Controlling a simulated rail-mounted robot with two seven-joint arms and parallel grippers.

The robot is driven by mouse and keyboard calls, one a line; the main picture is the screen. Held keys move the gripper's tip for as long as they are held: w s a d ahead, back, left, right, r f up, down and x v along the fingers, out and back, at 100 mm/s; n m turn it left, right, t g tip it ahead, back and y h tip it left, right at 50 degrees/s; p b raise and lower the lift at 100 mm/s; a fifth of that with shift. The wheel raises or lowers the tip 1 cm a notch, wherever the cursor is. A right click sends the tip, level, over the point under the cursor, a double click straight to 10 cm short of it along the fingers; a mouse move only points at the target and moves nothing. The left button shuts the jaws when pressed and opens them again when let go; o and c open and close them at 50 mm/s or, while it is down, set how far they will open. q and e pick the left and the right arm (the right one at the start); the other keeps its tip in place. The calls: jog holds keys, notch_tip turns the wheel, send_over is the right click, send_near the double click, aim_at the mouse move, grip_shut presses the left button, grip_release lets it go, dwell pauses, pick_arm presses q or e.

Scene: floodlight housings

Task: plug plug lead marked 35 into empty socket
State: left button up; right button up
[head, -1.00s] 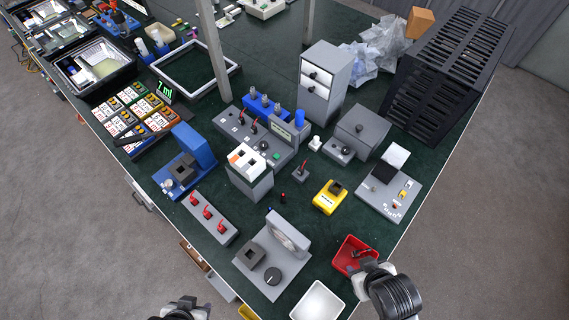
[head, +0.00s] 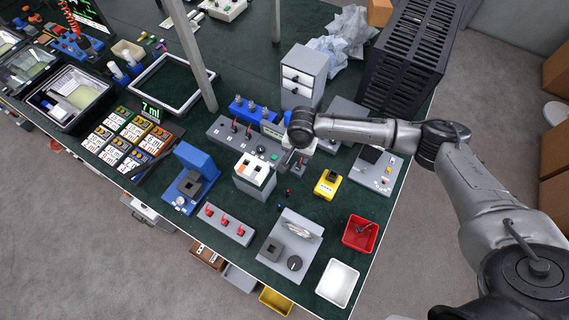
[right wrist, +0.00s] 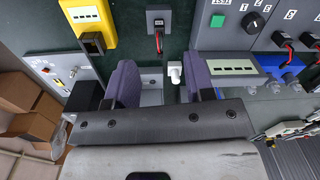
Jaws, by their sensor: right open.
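My right gripper (head: 288,163) hangs over the middle of the bench, beside the grey control panel (head: 222,131). In the right wrist view its two purple fingers (right wrist: 160,82) are apart, with nothing held between them. The panel carries red-and-black plug leads (head: 248,127); in the wrist view a red lead (right wrist: 283,41) sits at a numbered position. A small grey block (right wrist: 158,17) with a red-and-black plug (right wrist: 158,40) in it stands ahead of the fingers. I cannot read a 35 on any lead, and I cannot tell which socket is empty. My left gripper is out of view.
A yellow box (head: 326,184) and a white-topped block (head: 255,172) flank the gripper. A blue module (head: 262,111) and a grey drawer cabinet (head: 303,78) stand behind. A red tray (head: 360,233) and white tray (head: 338,282) lie at the front right corner.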

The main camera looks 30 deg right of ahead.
aim_at(299, 164)
jog(key=f, duration=0.2)
jog(key=w+d+f+m, duration=0.1)
jog(key=f, duration=0.2)
jog(key=d+f+m+b, duration=0.1)
jog(key=f, duration=0.1)
jog(key=shift+w+f, duration=0.2)
jog(key=shift+f, duration=0.2)
jog(key=shift+f+b, duration=0.5)
jog(key=shift+f, duration=2.15)
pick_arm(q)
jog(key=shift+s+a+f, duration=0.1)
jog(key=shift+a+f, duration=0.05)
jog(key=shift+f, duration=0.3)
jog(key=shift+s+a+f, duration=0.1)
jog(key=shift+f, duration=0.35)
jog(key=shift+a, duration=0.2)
pick_arm(e)
grip_shut()
jog(key=shift+r, duration=0.1)
